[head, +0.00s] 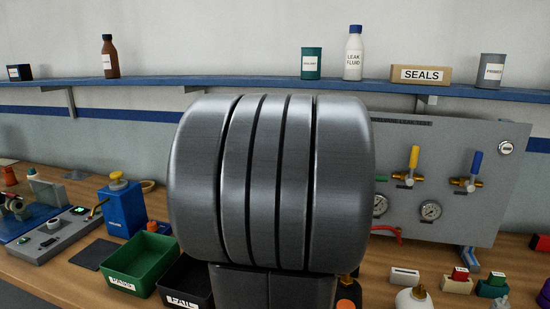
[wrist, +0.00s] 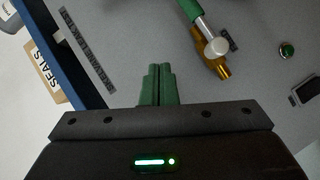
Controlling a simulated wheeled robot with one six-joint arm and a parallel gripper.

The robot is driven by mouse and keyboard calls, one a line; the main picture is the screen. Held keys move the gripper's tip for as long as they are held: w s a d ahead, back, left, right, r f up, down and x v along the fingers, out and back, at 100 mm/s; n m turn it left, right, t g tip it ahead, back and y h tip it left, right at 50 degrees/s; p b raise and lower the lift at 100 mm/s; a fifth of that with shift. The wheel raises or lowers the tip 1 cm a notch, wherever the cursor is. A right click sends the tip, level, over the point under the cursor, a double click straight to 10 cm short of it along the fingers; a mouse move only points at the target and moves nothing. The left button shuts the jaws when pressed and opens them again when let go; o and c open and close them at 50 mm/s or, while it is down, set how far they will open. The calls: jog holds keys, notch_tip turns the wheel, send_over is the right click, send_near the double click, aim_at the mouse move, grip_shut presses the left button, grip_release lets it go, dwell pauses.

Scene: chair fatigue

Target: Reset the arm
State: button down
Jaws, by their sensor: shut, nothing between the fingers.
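My gripper (wrist: 157,68) shows in the wrist view with its two green fingers together and nothing between them. It faces the grey panel (wrist: 130,25), apart from the valve with the green handle (wrist: 188,10) and brass body (wrist: 213,58), which lies up and to the right of the fingertips. In the head view my own grey arm link fills the middle and hides the gripper and part of the panel (head: 455,140).
A blue shelf (head: 250,83) runs above the panel, bearing the SEALS box (head: 420,74) and bottles. Yellow (head: 414,156) and blue (head: 476,161) valve handles stick out at right. A green bin (head: 140,262) and black FAIL bin (head: 186,285) stand on the wooden bench (head: 60,282).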

jog(key=a+n+h+p, duration=0.1)
jog(key=a+n+t+h+p, duration=0.1)
jog(key=w+a+f+n+h+p, duration=0.1)
jog(key=n+p, duration=0.1)
jog(key=shift+a, duration=0.3)
dwell(0.3)
dwell(0.4)
